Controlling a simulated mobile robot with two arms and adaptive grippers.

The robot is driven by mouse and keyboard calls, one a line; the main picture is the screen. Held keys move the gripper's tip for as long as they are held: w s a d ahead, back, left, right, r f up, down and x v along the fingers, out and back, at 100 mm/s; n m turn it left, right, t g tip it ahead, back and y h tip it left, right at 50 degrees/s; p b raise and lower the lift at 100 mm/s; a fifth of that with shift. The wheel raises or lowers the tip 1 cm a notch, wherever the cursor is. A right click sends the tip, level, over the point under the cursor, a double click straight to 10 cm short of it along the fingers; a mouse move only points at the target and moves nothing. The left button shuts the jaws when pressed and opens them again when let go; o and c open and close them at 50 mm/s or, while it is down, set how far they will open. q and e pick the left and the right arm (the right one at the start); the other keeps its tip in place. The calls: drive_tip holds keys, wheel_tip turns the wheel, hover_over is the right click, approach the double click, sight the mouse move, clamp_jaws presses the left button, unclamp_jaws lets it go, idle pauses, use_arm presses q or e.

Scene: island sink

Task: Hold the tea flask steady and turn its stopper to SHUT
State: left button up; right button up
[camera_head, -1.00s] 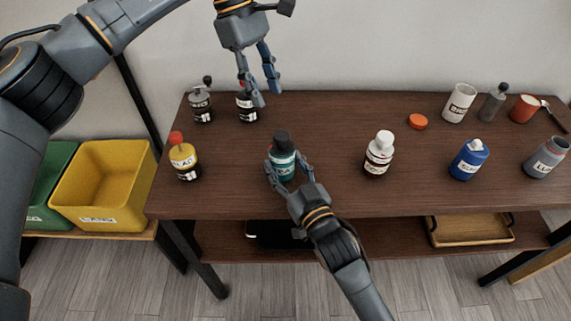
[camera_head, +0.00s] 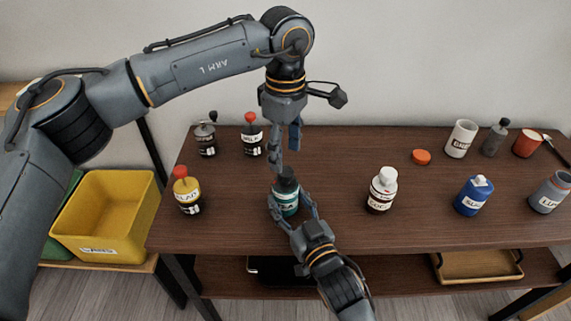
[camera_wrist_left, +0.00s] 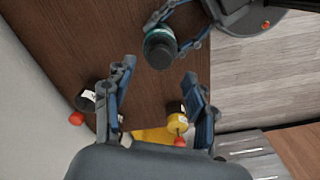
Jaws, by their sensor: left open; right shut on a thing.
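The tea flask (camera_head: 286,198) is teal with a dark stopper (camera_head: 287,174) and stands upright on the brown table. My right gripper (camera_head: 293,208) is shut around the flask's body from the front. My left gripper (camera_head: 287,150) is open and points down above the stopper, apart from it as far as the head view shows. In the left wrist view the stopper (camera_wrist_left: 160,48) lies ahead of and beyond the open left fingers (camera_wrist_left: 158,95). Any mark on the stopper is too small to read.
A yellow-bodied bottle (camera_head: 187,190) stands to the left and a white-capped bottle (camera_head: 382,190) to the right. A red-topped bottle (camera_head: 251,135) and a grey-topped one (camera_head: 206,137) stand behind. A blue bottle (camera_head: 473,196) is farther right. A yellow bin (camera_head: 105,215) sits left of the table.

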sight(286, 170)
use_arm(q)
drive_tip(key=shift+f, duration=2.25)
drive_tip(key=shift+c, duration=0.2)
drive_tip(key=c, duration=1.1)
